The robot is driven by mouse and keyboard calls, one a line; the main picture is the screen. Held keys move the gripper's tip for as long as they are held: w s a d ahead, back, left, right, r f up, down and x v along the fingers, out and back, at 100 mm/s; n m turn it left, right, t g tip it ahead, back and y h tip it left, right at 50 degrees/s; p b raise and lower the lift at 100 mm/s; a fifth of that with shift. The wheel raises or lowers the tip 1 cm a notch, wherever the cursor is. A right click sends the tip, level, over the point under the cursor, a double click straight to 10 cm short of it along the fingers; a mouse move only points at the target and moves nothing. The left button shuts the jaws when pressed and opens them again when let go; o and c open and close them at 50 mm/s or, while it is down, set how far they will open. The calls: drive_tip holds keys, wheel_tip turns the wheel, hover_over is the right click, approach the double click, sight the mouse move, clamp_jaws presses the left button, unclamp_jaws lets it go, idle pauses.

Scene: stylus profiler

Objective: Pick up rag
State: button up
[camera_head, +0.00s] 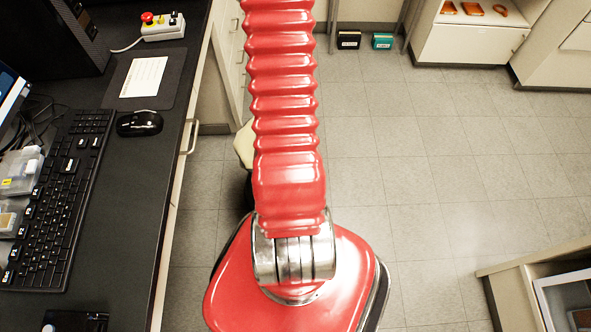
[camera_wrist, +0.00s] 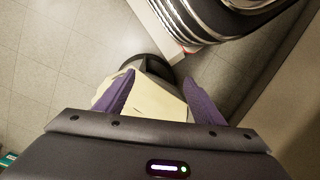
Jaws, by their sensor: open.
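A pale cream cloth, which looks like the rag (camera_wrist: 153,104), lies over a dark rounded thing (camera_wrist: 155,64) in the wrist view. My gripper (camera_wrist: 159,77) is open, with its two purple fingers on either side of the cloth's middle. Whether the fingers touch the cloth I cannot tell. The cloth's near part is hidden by the gripper body. In the head view a cream patch (camera_head: 243,145), likely the same cloth, shows at the left edge of my red arm, mostly hidden behind it. My gripper is not visible in the head view.
A black-topped desk (camera_head: 130,200) with a keyboard (camera_head: 62,190), mouse (camera_head: 139,123) and emergency-stop box (camera_head: 162,26) runs along the left. Tiled floor (camera_head: 440,170) is open to the right. Cabinets (camera_head: 470,42) stand at the back; a pale open-topped unit (camera_head: 520,285) is lower right.

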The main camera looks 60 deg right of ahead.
drive_tip(key=d+f+n+t+h, duration=0.1)
drive_tip(key=d+f, duration=0.5)
drive_tip(key=f, duration=0.1)
drive_tip(key=shift+s+n+h, duration=0.3)
drive_tip(key=shift+n+h, duration=0.1)
drive_tip(key=shift+a+f, duration=0.1)
drive_tip(key=shift+f, duration=4.85)
drive_tip(key=shift+s+a+f, duration=0.1)
drive_tip(key=shift+s+a, duration=0.05)
drive_tip(key=shift+a, duration=0.05)
drive_tip(key=c, duration=1.5)
